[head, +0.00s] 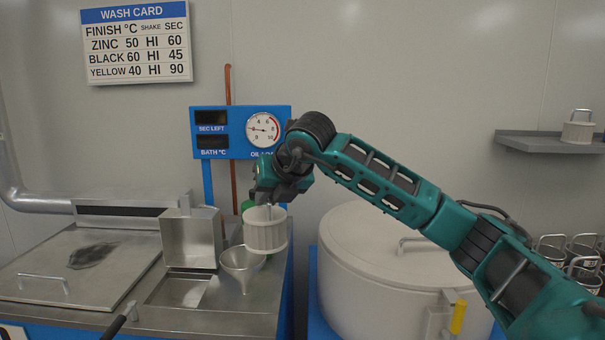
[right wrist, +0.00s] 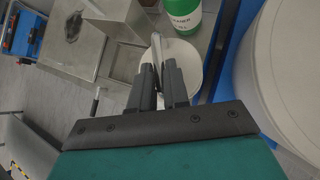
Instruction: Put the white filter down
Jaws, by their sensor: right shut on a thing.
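The white filter (head: 265,235) is a ribbed white cylinder with a metal handle on top. My right gripper (head: 268,204) is shut on its handle from above. In the head view the filter hangs upright, overlapping the upper right part of a metal funnel (head: 238,262). I cannot tell its exact height over the counter. In the right wrist view my right gripper's fingers (right wrist: 162,82) grip the handle (right wrist: 157,48), with the filter's round white top (right wrist: 187,62) beneath. A second, similar white filter (head: 578,132) stands on the wall shelf. My left gripper is not in view.
A steel counter (head: 130,312) holds an open-lidded metal box (head: 190,240). A green bottle (right wrist: 182,14) stands close by the filter. A large white lidded drum (head: 385,285) stands to the right. Several metal-handled containers (head: 585,250) sit far right. A gauge panel (head: 241,132) is behind.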

